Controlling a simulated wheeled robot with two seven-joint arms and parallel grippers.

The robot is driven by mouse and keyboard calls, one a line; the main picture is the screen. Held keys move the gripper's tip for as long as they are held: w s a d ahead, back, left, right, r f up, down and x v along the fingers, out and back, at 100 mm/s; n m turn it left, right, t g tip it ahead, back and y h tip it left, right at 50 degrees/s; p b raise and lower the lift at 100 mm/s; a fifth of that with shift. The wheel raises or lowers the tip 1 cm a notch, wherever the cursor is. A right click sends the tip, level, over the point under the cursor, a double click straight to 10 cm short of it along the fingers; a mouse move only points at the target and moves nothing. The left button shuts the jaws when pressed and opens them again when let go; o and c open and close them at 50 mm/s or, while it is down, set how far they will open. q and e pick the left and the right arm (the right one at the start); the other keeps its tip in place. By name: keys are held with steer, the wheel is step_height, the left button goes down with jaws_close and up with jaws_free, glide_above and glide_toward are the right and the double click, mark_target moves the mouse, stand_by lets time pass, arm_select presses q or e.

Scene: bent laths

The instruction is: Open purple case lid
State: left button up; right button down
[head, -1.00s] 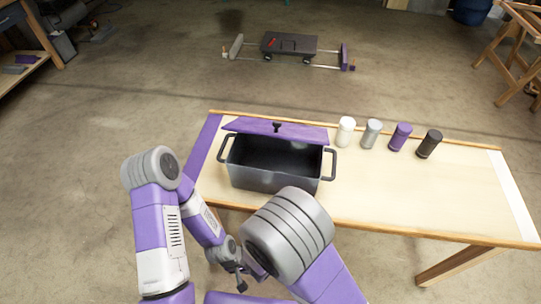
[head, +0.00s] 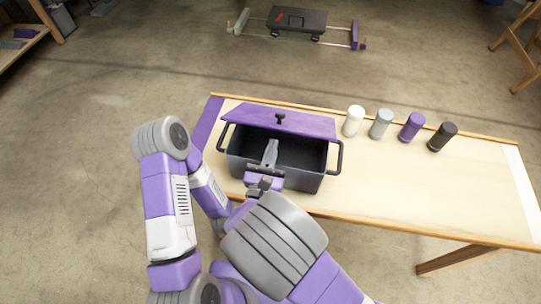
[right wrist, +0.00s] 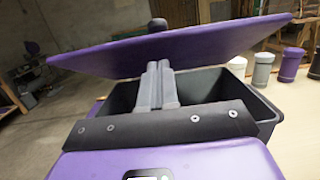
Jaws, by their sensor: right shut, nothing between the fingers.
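The dark grey case (head: 240,170) stands on the bench in the head view, its black inside showing. Its purple lid (head: 310,124) with a black knob (head: 280,118) is raised and tilted at the back edge. The lid also spans the right wrist view (right wrist: 210,43), above the case opening (right wrist: 205,88). My right gripper (head: 270,148) is shut and empty, reaching over the front rim. In the right wrist view its fingertips (right wrist: 159,68) are just below the lid; I cannot tell if they touch. My left arm is at the left; its gripper does not show.
A white (head: 354,121), a grey (head: 381,124), a purple (head: 412,127) and a black (head: 442,137) cylinder stand right of the case. The bench (head: 440,190) is clear in front of them. A cart (head: 297,22) is on the floor beyond.

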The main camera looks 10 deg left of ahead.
mark_target(284, 114)
steer(key=shift+w+r+p, duration=0.15)
steer(key=shift+r+p, duration=0.1)
steer(key=shift+r, duration=0.35)
steer(key=shift+w+r+p, duration=0.15)
steer(key=shift+r+p, duration=0.05)
steer(key=shift+r, duration=0.35)
steer(key=shift+w+r, duration=0.1)
steer(key=shift+r, duration=0.05)
steer(key=shift+w, duration=0.15)
arm_select(q)
steer(key=shift+w+r, duration=0.25)
steer(key=shift+r, duration=0.7)
steer(key=shift+w+d+r+p, duration=0.1)
steer(key=shift+d+r+p, duration=0.2)
steer(key=shift+r+p, duration=0.35)
arm_select(e)
steer(key=shift+w+r, duration=0.15)
steer(key=shift+r, duration=0.2)
